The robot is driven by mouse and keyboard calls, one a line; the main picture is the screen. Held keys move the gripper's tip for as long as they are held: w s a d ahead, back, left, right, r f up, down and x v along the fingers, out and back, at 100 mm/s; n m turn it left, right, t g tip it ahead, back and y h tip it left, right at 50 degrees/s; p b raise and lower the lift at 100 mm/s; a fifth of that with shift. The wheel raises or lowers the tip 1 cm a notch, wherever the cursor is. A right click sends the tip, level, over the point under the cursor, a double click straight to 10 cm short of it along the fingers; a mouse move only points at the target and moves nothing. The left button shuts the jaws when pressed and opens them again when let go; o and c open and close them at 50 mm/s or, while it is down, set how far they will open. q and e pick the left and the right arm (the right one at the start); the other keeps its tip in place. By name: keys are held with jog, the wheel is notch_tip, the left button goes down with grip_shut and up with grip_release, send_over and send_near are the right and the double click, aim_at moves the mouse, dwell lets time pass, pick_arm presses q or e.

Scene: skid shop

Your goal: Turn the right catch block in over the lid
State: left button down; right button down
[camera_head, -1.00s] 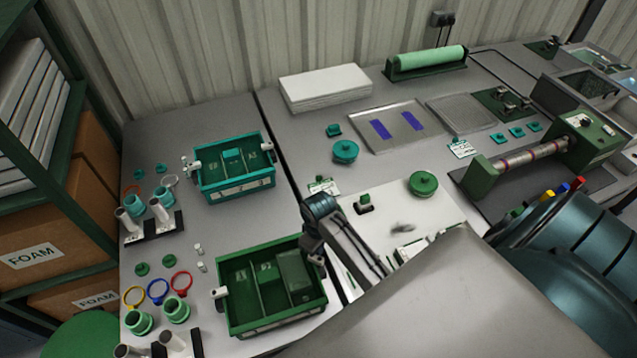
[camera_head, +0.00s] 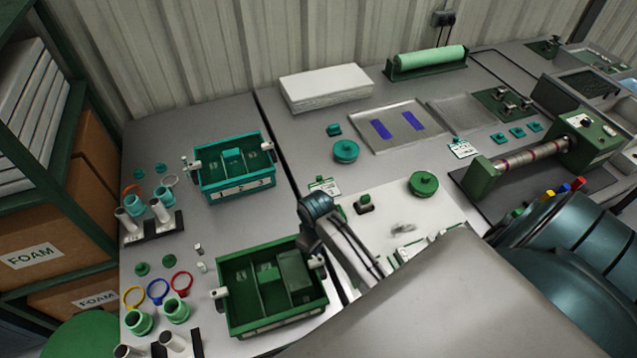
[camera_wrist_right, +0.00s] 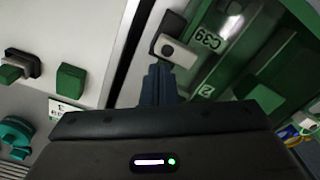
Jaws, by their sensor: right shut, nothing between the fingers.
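The green box (camera_head: 232,325) stands at the front of the left table, its compartments visible from above. I cannot make out a separate lid. Its right catch block (camera_head: 317,262) is a small pale block at the right rim. In the right wrist view the catch block (camera_wrist_right: 175,51) lies at the rim with one end toward the inside of the box. My right gripper (camera_head: 312,245) is at the right rim, close by the block. Its fingers (camera_wrist_right: 158,84) are shut and empty, just below the block in the wrist view; contact is unclear. My left gripper is out of view.
A left catch block (camera_head: 221,293) sits on the opposite rim. A teal box (camera_head: 237,189) stands behind. Cups (camera_head: 177,311) and coloured rings (camera_head: 181,281) lie left of the green box. A white board (camera_head: 385,215) with a green knob (camera_head: 423,184) lies to the right.

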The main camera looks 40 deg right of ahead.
notch_tip(320, 180, up, 6)
dwell(0.6)
jog(key=shift+s, duration=0.15)
dwell(0.4)
